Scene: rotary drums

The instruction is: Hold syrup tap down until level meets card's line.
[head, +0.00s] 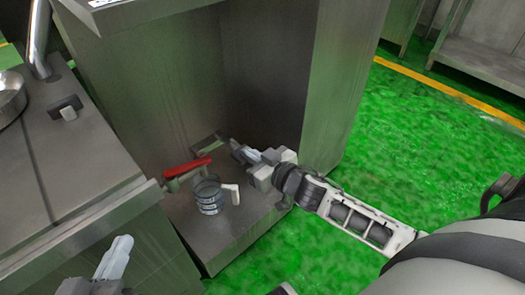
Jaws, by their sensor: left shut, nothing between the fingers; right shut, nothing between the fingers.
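The syrup tap's red lever (187,168) sticks out over the low metal shelf, sloping slightly up to the right. A clear mug (207,192) with marked bands and a white handle (232,194) stands below and right of the lever. Its liquid level is too small to tell. A small flat dark-edged piece (210,144) is behind the lever; I cannot tell whether it is the card, and no line is readable. My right gripper (235,147) is shut and empty, behind and right of the lever, apart from it. My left gripper (122,245) is shut and empty, at the lower left, away from the mug.
A metal counter (85,150) is at the left with a round pan (10,95) and a small dark-and-grey fitting (67,110). A tall steel cabinet wall (335,80) stands right of the shelf (240,225). Green floor (430,135) is open at the right.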

